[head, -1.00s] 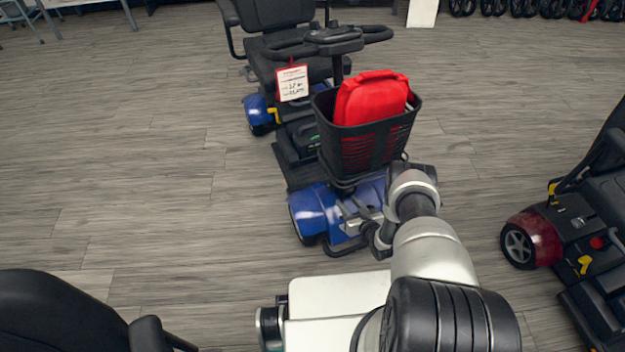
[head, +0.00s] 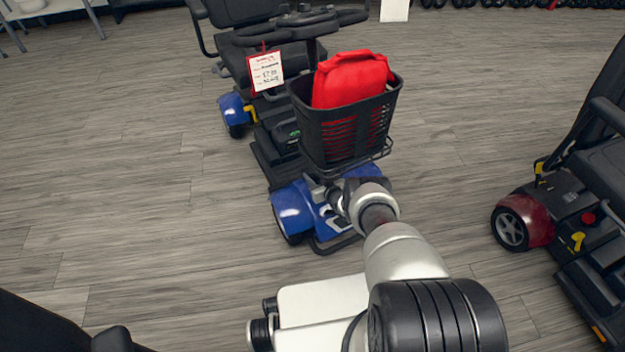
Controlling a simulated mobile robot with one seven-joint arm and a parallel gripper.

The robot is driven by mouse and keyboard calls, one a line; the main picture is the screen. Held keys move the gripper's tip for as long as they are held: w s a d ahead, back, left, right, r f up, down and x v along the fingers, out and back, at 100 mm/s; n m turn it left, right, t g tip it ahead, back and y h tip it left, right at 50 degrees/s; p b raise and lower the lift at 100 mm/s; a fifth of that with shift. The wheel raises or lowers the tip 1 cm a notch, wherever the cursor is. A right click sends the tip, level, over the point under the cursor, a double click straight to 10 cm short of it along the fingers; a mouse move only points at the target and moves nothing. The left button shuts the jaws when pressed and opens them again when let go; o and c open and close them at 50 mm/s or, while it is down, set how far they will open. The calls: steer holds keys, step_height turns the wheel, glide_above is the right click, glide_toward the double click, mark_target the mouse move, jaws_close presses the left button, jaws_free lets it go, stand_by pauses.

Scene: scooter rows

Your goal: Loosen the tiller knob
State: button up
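A blue mobility scooter (head: 293,210) stands in front of me, with a black basket (head: 340,130) on its front. A red bag (head: 350,78) sits in the basket. The tiller's handlebar (head: 303,20) is above and behind the basket, with a price tag hanging from it. I cannot make out the tiller knob. My gripper (head: 322,192) is low at the scooter's front, just below the basket and over the blue front cover. It is small and partly hidden by my wrist, so its fingers are unclear.
A red scooter (head: 528,228) stands to the right, with clear floor (head: 450,130) between it and the blue one. A dark seat (head: 45,325) is at the lower left. The floor left of the blue scooter is open.

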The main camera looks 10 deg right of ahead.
steer(key=shift+w+a+f, duration=0.2)
steer(key=shift+w+f, duration=0.05)
steer(key=shift+w, duration=0.4)
jaws_close()
steer(key=shift+w+r+g, duration=0.1)
steer(key=shift+w+g, duration=0.1)
steer(key=shift+g, duration=0.5)
jaws_free()
steer(key=shift+f, duration=0.2)
